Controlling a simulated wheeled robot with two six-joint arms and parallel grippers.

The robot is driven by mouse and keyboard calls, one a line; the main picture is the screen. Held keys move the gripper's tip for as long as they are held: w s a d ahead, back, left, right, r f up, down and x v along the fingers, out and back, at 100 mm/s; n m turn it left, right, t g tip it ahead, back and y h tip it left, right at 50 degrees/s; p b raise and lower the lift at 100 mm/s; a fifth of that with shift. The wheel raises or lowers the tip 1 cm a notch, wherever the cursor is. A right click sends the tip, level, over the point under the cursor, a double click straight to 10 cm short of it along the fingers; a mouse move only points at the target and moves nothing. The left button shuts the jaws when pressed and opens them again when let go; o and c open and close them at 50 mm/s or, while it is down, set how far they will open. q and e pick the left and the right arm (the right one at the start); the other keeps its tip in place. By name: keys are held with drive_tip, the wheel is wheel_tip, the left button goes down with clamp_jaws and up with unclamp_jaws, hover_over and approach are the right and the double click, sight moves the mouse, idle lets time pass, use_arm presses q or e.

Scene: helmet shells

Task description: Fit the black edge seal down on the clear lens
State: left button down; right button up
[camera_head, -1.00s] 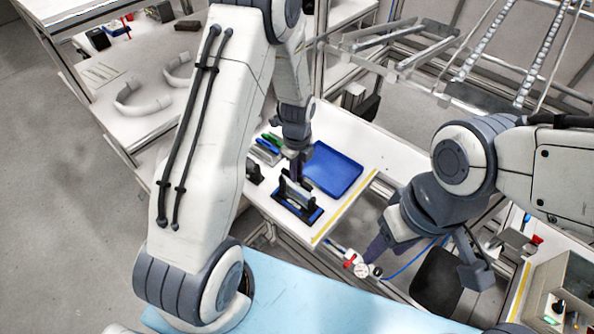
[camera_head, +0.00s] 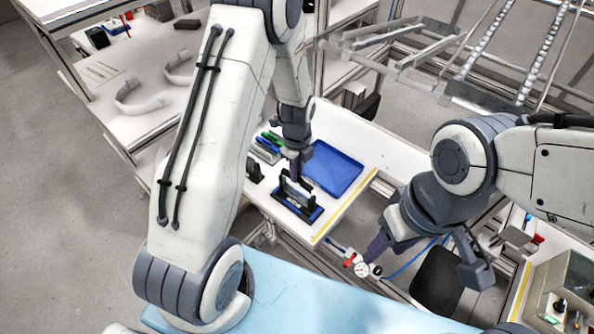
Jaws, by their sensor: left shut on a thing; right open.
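A black fixture with blue edges (camera_head: 311,214) stands on the white bench. The clear lens (camera_head: 295,198) shows as a small greyish strip upright in it. My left gripper (camera_head: 296,176) points down right above it, shut on the black edge seal (camera_head: 304,184), a thin dark bar at the lens's top. The seal appears at or just above the lens; contact is too small to tell, and my fingers partly hide it.
A blue tray (camera_head: 336,167) lies empty behind the fixture. Green and blue-handled tools (camera_head: 268,146) and a small black holder (camera_head: 254,169) are to the left. A yellow strip (camera_head: 345,206) marks the bench's right edge. A side table (camera_head: 130,110) holds white curved parts.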

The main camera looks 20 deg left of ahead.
use_arm(q)
drive_tip(key=shift+f+b, duration=0.6)
drive_tip(key=shift+f, duration=0.3)
drive_tip(key=c, duration=0.8)
unclamp_jaws()
drive_tip(key=shift+o, duration=0.2)
drive_tip(key=shift+r, duration=0.1)
wheel_tip(320, 180, up, 10)
drive_tip(key=b, duration=0.2)
drive_tip(key=shift+r, duration=0.15)
